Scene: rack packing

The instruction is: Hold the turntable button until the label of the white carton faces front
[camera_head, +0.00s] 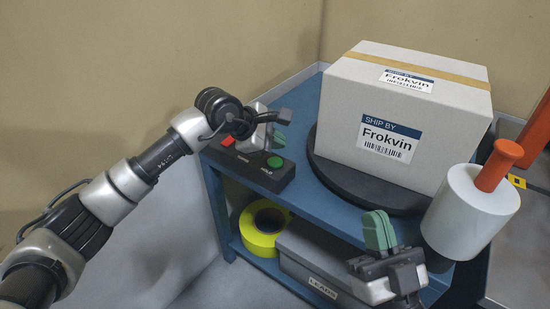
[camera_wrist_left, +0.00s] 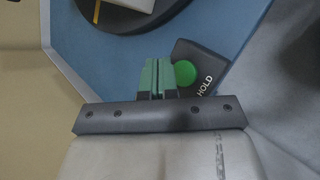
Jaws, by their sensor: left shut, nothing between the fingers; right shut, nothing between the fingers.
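The white carton (camera_head: 455,135) stands on the round black turntable (camera_head: 330,178), which also shows in the left wrist view (camera_wrist_left: 118,20). Its "Frokvin" label (camera_head: 388,138) is on the side face toward the head camera, turned slightly left; a second label is on top. The black button box (camera_head: 258,178) has a red button (camera_head: 228,141) and a green button (camera_head: 275,162). The green button shows in the left wrist view (camera_wrist_left: 185,73), marked HOLD. My left gripper (camera_head: 280,128) is shut and empty, its tips beside the green button in the wrist view; contact is unclear. My right gripper (camera_head: 379,231) is shut and empty.
The carton stands on a blue cart (camera_head: 335,210). A white roll with an orange handle (camera_head: 470,205) is in front of the carton at right. Yellow tape (camera_head: 263,228) and a grey box marked LEADS (camera_head: 320,262) are on the lower shelf.

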